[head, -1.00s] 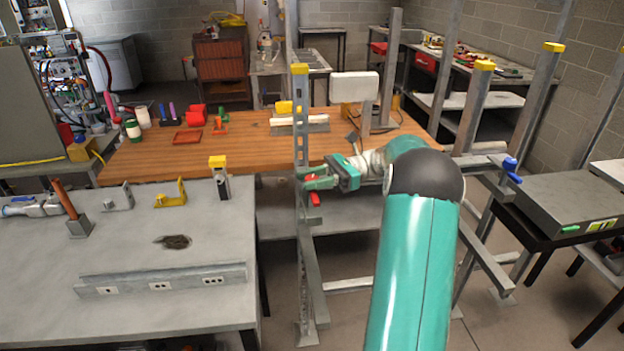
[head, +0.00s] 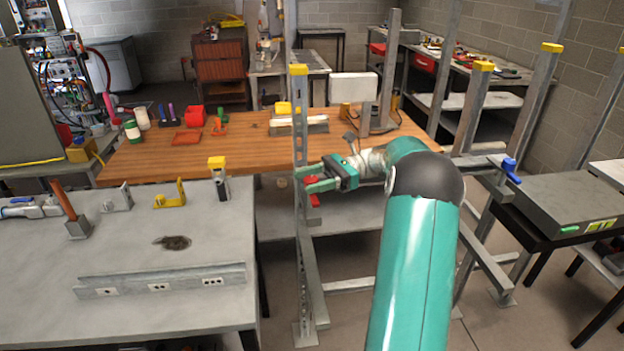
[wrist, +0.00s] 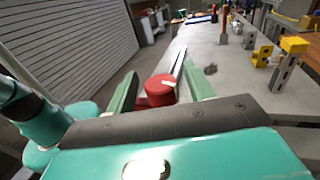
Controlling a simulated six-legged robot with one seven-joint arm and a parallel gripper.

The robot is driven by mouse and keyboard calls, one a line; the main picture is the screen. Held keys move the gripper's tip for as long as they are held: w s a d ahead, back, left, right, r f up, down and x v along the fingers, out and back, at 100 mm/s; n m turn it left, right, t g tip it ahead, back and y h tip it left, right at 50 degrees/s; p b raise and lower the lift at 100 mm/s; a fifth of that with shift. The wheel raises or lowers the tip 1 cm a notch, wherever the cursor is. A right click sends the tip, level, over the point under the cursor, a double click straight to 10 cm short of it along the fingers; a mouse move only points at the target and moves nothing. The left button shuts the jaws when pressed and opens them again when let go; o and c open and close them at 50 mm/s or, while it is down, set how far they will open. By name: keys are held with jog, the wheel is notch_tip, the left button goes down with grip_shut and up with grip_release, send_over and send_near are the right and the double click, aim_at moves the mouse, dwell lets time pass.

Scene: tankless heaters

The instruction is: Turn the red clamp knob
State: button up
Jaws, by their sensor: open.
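The red clamp knob (wrist: 160,90) is a round red cap with a pale mark on top. The knob is partly hidden by the fingers there. A red piece (head: 314,200) shows just below the gripper.
A grey workbench (head: 120,260) with small fixtures stands at the left. A wooden table (head: 240,150) with several tools lies behind the post. Metal posts with yellow caps (head: 484,66) and a blue-handled clamp (head: 511,168) stand at the right.

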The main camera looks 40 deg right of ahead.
jog(key=shift+r, duration=0.55)
jog(key=s+a+r, duration=0.6)
jog(key=s+r, duration=0.6)
jog(key=shift+s, duration=0.3)
